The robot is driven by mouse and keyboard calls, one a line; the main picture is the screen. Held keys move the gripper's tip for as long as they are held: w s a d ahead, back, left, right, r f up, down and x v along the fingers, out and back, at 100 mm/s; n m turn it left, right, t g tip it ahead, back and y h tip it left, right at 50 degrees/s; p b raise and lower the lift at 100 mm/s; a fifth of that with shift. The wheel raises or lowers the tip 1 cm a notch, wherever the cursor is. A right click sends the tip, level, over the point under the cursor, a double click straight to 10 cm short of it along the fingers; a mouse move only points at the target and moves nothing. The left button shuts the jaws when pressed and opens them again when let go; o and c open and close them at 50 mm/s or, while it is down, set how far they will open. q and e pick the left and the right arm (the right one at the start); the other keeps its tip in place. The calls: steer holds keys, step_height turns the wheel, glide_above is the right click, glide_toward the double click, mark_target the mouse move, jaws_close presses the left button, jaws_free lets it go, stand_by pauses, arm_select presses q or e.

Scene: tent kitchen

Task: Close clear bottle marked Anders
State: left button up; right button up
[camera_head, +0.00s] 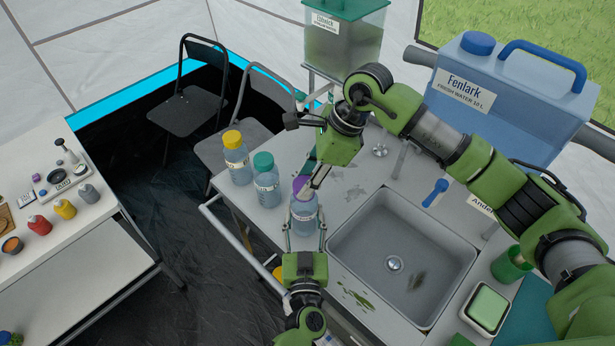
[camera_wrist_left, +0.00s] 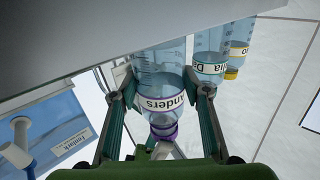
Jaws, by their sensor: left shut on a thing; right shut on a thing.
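The clear bottle marked Anders (camera_head: 305,213) stands at the counter's front edge, left of the sink, with a purple cap (camera_head: 302,185) on its top. In the left wrist view the bottle (camera_wrist_left: 160,68) appears upside down, with its Anders label and the purple cap (camera_wrist_left: 164,131) low in the picture. My left gripper (camera_head: 304,229) is shut around the bottle's body from the front. My right gripper (camera_head: 306,187) reaches down from above and is shut on the purple cap. Its fingers partly hide the cap, so I cannot tell how tightly the cap sits.
A teal-capped bottle (camera_head: 267,184) and a yellow-capped bottle (camera_head: 238,162) stand to the left on the counter. The sink (camera_head: 372,280) lies right. A blue Fenlark water container (camera_head: 510,100) and a green-lidded dispenser (camera_head: 340,45) stand behind. A side table (camera_head: 75,250) is far left.

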steer(key=shift+f, duration=0.6)
